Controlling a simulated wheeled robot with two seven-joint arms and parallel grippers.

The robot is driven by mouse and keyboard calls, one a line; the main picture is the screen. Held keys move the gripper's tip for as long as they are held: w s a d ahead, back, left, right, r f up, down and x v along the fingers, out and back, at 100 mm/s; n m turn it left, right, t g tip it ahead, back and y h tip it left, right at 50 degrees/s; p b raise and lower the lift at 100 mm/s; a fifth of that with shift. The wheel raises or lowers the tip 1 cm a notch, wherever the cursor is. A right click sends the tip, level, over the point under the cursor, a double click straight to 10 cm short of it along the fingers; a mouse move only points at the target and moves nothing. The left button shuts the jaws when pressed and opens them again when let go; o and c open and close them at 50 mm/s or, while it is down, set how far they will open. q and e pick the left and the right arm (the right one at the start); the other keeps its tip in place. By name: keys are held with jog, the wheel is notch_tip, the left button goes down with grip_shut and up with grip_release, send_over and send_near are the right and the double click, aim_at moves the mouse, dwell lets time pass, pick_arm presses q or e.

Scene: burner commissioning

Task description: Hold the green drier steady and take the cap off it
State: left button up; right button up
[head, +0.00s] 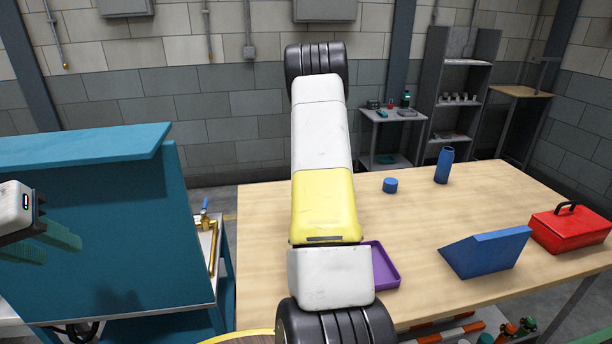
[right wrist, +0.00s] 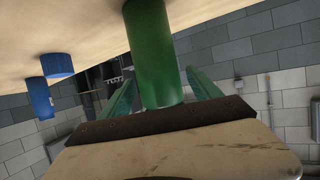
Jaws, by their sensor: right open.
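The green drier (right wrist: 155,55) is a plain green cylinder in the right wrist view, running from the top edge down to my right gripper's palm. My right gripper (right wrist: 160,85) is open, with one teal finger on each side of the drier. Gaps show between the fingers and the drier. No separate cap can be made out on it; its ends are cut off or hidden. In the head view my right arm covers the drier. My left gripper (head: 42,243) is at the far left, its green fingers apart and empty, in front of a teal panel.
The wooden table (head: 290,205) holds a short blue cylinder (head: 390,185), a blue bottle (head: 444,165), a purple tray (head: 384,266), a blue wedge (head: 487,252) and a red toolbox (head: 570,228). The teal panel (head: 90,220) stands left of the table, beside brass piping (head: 213,245).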

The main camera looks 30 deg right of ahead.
grip_shut()
jog(key=shift+r, duration=0.1)
jog(key=shift+r, duration=0.1)
dwell(0.3)
jog(key=a+f+v, duration=0.1)
jog(key=v, duration=1.5)
jog(key=shift+a, duration=0.3)
jog(key=shift+f, duration=0.15)
jog(key=c, duration=0.8)
grip_release()
jog(key=shift+c, duration=0.2)
grip_shut()
